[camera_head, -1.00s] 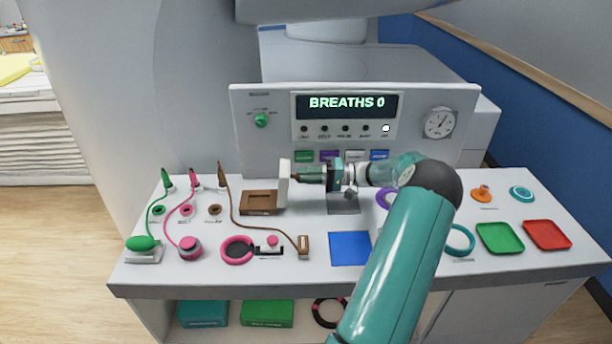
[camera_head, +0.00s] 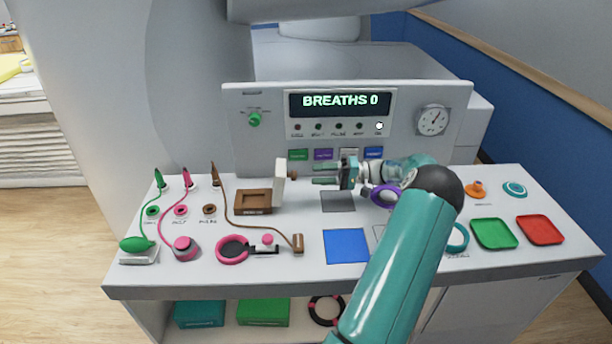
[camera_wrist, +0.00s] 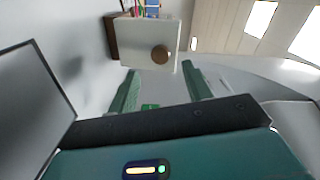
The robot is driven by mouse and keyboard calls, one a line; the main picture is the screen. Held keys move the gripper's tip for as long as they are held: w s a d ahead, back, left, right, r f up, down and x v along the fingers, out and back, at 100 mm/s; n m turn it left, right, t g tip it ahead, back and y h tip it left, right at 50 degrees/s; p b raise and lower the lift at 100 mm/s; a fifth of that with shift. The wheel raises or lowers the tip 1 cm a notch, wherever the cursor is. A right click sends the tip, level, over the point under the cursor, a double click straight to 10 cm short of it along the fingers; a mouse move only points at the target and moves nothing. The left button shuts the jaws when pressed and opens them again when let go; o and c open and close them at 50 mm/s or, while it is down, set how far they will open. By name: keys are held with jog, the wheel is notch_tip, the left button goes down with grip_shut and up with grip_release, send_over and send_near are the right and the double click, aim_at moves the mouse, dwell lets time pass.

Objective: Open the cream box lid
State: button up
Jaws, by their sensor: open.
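The brown box (camera_head: 246,203) sits on the white console top, left of centre, with its top open. Its cream lid (camera_head: 279,187) stands upright at the box's right edge, with a brown knob (camera_head: 293,175) on its right face. My gripper (camera_head: 318,174) is open and empty to the right of the lid, its fingers pointing left at the knob with a small gap. In the wrist view the cream lid (camera_wrist: 140,35) and its round knob (camera_wrist: 160,54) lie ahead of my open fingers (camera_wrist: 159,80), not between them.
A purple ring (camera_head: 385,196) lies below my wrist. A blue square (camera_head: 346,246) is on the console front. Brown, pink and green corded items stand left of the box. The upright panel (camera_head: 240,135) is close behind my gripper.

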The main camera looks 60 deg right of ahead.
jog(key=v, duration=0.7)
jog(key=shift+s, duration=0.3)
jog(key=shift+d, duration=0.2)
